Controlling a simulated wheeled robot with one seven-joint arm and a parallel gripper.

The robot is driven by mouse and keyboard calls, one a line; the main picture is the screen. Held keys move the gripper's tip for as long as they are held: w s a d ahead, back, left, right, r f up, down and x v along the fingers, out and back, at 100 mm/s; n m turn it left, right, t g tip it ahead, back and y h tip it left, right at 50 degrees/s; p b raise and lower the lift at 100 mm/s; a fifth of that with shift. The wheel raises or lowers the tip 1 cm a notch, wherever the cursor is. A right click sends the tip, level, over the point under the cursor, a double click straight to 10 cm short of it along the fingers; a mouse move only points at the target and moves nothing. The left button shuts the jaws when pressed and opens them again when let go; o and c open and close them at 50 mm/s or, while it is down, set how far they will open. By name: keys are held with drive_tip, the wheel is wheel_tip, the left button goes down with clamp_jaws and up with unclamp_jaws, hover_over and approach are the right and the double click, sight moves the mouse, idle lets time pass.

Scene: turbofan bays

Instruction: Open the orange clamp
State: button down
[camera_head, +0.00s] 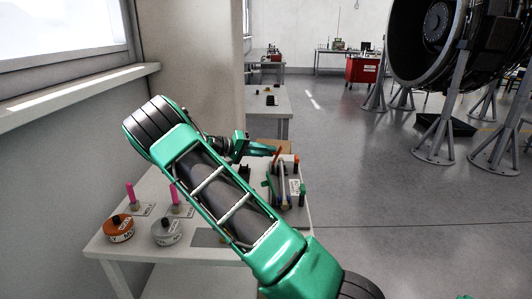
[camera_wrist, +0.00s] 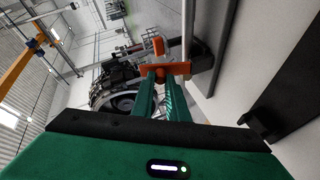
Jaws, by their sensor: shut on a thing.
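The orange clamp (camera_head: 280,152) shows as a small orange-red piece at the back of the fixture on the near table. My gripper (camera_head: 270,151) reaches it from the left, with its fingers level. In the wrist view the orange clamp (camera_wrist: 180,68) is a flat orange piece across the fingertips, with a second orange piece (camera_wrist: 158,46) just beyond. My gripper (camera_wrist: 164,74) is shut on the orange clamp there. A grey rod (camera_wrist: 187,35) runs beside it. My arm hides part of the table.
The fixture holds a green bar (camera_head: 268,193) and an orange-topped post (camera_head: 296,165). An orange-brown can (camera_head: 119,229), a grey can (camera_head: 166,232) and pink pegs (camera_head: 130,195) stand at the table's left.

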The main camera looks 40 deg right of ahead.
drive_tip(key=shift+w+a+f+h, duration=0.25)
drive_tip(key=shift+a+h, duration=0.1)
drive_tip(key=shift+h, duration=0.05)
drive_tip(key=shift+f, duration=0.1)
drive_tip(key=c, duration=1.7)
unclamp_jaws()
drive_tip(key=shift+g, duration=0.3)
drive_tip(key=shift+c, duration=0.2)
drive_tip(key=shift+r, duration=0.2)
drive_tip(key=shift+r, duration=0.3)
drive_tip(key=shift+o, duration=0.5)
drive_tip(key=r, duration=0.1)
drive_tip(key=a+r, duration=0.1)
drive_tip(key=r, duration=0.1)
drive_tip(key=shift+w+r, duration=0.15)
drive_tip(key=shift+r, duration=0.15)
drive_tip(key=a+r, duration=0.2)
drive_tip(key=a, duration=0.1)
drive_tip(key=s+a+r, duration=0.1)
drive_tip(key=a+r, duration=0.1)
drive_tip(key=a, duration=0.2)
drive_tip(key=a+r, duration=0.2)
drive_tip(key=a, duration=0.1)
drive_tip(key=shift+s+a+r, duration=0.25)
drive_tip(key=shift+s+a, duration=0.05)
drive_tip(key=shift+s, duration=0.05)
drive_tip(key=shift+c, duration=0.5)
